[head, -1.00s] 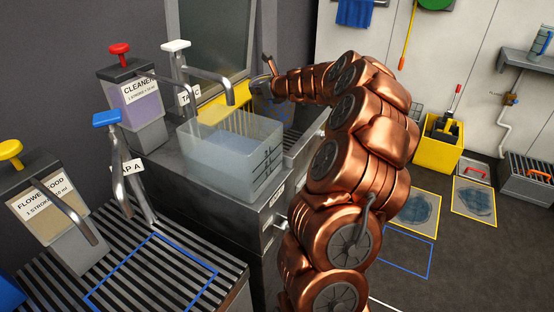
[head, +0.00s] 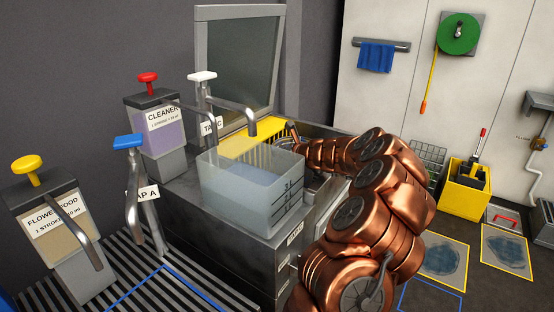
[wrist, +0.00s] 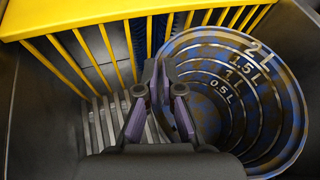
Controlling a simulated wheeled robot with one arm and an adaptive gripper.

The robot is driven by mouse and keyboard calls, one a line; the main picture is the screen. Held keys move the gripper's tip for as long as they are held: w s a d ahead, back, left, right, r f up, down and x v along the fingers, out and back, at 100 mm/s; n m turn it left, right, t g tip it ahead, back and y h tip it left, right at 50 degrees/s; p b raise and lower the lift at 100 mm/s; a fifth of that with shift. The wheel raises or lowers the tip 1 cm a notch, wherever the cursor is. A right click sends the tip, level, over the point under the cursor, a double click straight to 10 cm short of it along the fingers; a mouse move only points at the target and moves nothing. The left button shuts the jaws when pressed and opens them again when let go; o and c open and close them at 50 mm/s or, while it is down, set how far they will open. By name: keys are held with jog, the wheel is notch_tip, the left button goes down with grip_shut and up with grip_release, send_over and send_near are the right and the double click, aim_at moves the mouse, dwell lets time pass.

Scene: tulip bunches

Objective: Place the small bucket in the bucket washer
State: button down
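The small bucket (wrist: 245,95) fills the right of the wrist view, its open mouth towards the camera. It is blue and dark grey inside, with rings marked 0.5 L to 2 L. My gripper (wrist: 165,75) has its fingers at the left wall of the bucket, one on each side, and appears shut on it. The bucket washer has a yellow barred guard (wrist: 95,25) and a slatted metal floor (wrist: 100,120), both left of the bucket. In the head view the yellow guard (head: 250,137) is behind a clear tank; my arm and the tank mostly hide the bucket.
The clear tank (head: 250,180) stands on the counter in front of the washer. Taps and the cleaner (head: 165,130) and flower food (head: 55,225) dispensers line the left. A yellow mop bucket (head: 465,195) stands on the floor to the right.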

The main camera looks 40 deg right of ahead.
jog(key=shift+f, duration=0.55)
jog(key=c, duration=1.3)
grip_release()
jog(key=shift+s+r, duration=0.15)
jog(key=shift+r, duration=0.1)
jog(key=p+v, duration=0.2)
jog(key=v, duration=0.9)
jog(key=shift+s+r, duration=0.15)
jog(key=shift+s, duration=0.1)
